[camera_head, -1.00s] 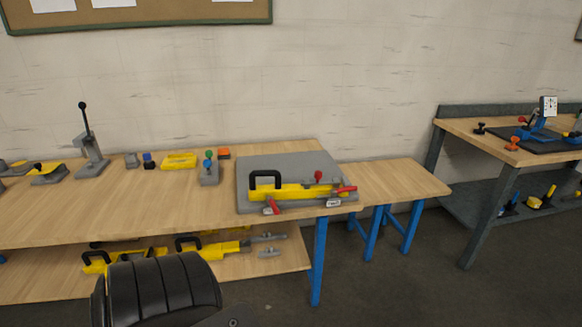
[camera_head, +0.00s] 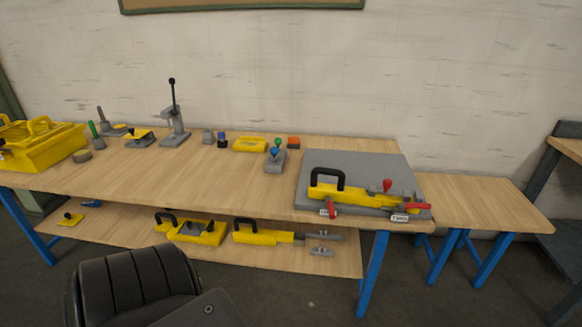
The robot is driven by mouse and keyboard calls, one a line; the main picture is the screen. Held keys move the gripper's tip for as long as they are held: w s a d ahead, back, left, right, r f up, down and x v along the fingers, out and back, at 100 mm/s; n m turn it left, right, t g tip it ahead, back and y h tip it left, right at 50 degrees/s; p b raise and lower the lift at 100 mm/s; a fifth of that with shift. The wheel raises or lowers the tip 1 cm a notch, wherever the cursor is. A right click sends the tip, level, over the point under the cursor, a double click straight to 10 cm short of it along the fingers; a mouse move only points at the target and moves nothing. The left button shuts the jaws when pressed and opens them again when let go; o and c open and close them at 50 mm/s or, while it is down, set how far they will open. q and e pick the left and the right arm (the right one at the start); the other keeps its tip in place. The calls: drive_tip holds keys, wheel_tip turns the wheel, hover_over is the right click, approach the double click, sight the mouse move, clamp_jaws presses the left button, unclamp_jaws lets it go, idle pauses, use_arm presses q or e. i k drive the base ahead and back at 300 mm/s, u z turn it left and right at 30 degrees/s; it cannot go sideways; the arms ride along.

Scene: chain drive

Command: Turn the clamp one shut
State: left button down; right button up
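A grey plate (camera_head: 356,165) lies on the right end of the long wooden bench. On it sits a yellow chain-drive part (camera_head: 350,193) with a black handle (camera_head: 327,178). A red clamp lever (camera_head: 331,208) stands at its front left, pointing down toward the front. Another red lever (camera_head: 418,206) lies at its right end, pointing right. Small white labels sit by both; the right label (camera_head: 400,217) is too small to read surely, so I cannot tell which is clamp one. A red knob (camera_head: 387,185) stands between them. Neither of my grippers is in view.
A lower shelf (camera_head: 290,262) holds yellow tools. The bench top (camera_head: 210,180) carries a lever press (camera_head: 174,125), a yellow tray (camera_head: 250,145), small coloured parts and a yellow box (camera_head: 40,145). A lower side table (camera_head: 485,195) is bare. Bench legs (camera_head: 372,275) stand in front.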

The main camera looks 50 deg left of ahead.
sight(331, 210)
drive_tip(key=u, duration=0.65)
drive_tip(key=i, duration=0.7)
drive_tip(key=u, duration=0.35)
